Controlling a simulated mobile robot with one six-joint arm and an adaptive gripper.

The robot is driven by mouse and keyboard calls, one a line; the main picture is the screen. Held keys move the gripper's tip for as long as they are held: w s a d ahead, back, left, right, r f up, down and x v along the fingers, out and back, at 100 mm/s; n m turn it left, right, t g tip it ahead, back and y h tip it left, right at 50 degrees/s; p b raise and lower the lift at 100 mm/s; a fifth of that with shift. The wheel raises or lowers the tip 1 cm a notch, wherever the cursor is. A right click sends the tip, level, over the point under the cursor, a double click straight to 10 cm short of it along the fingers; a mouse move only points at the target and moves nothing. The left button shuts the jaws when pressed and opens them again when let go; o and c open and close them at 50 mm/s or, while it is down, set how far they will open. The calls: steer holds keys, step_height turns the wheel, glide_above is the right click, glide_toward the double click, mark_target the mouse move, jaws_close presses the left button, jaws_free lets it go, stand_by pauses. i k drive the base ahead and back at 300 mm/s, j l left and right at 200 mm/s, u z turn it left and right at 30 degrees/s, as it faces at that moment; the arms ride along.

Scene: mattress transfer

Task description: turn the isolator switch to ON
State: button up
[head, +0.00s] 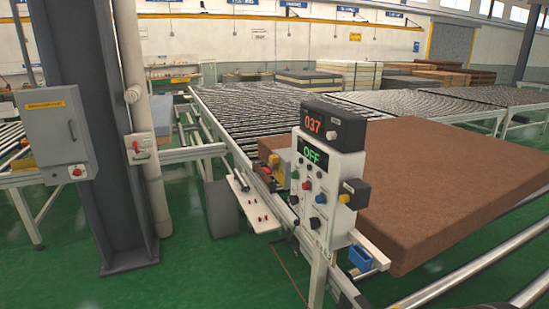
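A small pale switch box (138,149) with a red part on its front is fixed at the dark column, beside a cream pipe. It may be the isolator switch; its label and handle position are too small to read. A grey cabinet (50,132) with a yellow label, a dark handle and a red button (77,171) below hangs left of the column. A white control panel (318,185) stands at the conveyor, its green display (314,156) reading OFF. A yellow and black knob (355,194) sits on its right side. My gripper is out of view.
A dark steel column (85,130) rises from the green floor between cabinet and switch box. A large brown mattress block (450,185) lies on roller conveyors (260,110) behind the panel. A small shelf (250,205) juts out left of the panel. Green floor (195,270) is clear in front.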

mark_target(269, 170)
steer(key=i+j+z, duration=0.3)
steer(key=i+j, duration=0.15)
steer(key=i+j+z, duration=0.1)
steer(key=j, duration=0.3)
steer(key=i+j+z, duration=0.3)
steer(key=j, duration=0.35)
steer(key=i+j+z, duration=0.3)
steer(key=j, duration=0.45)
steer(key=i, duration=0.1)
